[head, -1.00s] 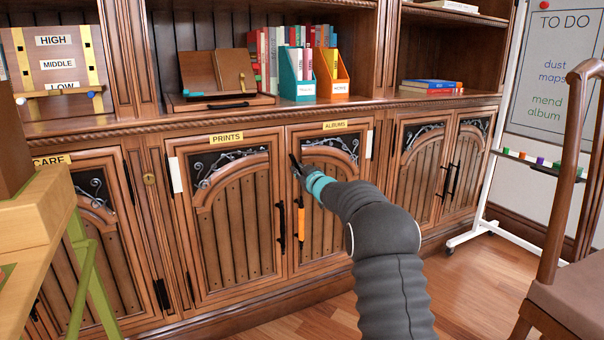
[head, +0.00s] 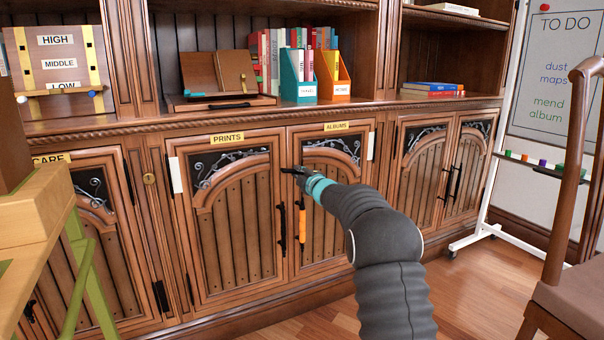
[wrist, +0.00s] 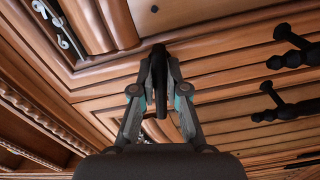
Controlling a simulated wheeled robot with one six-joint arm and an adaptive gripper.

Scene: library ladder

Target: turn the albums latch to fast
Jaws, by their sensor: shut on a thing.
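The albums door (head: 328,222) is shut, under a yellow ALBUMS label (head: 336,126). My gripper (head: 294,171) is at the upper left of this door, by the seam with the prints door. In the wrist view my gripper (wrist: 160,82) is shut on a dark bar, the albums latch (wrist: 158,60), which runs lengthwise between the fingers. The fingers cover much of the latch, and its fast mark cannot be made out.
The prints door (head: 237,225) is shut, with a black handle (head: 282,228) close below my gripper. An orange-gripped handle (head: 302,222) hangs on the albums door. A chair (head: 560,270) stands at the right; open floor lies before the cabinet.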

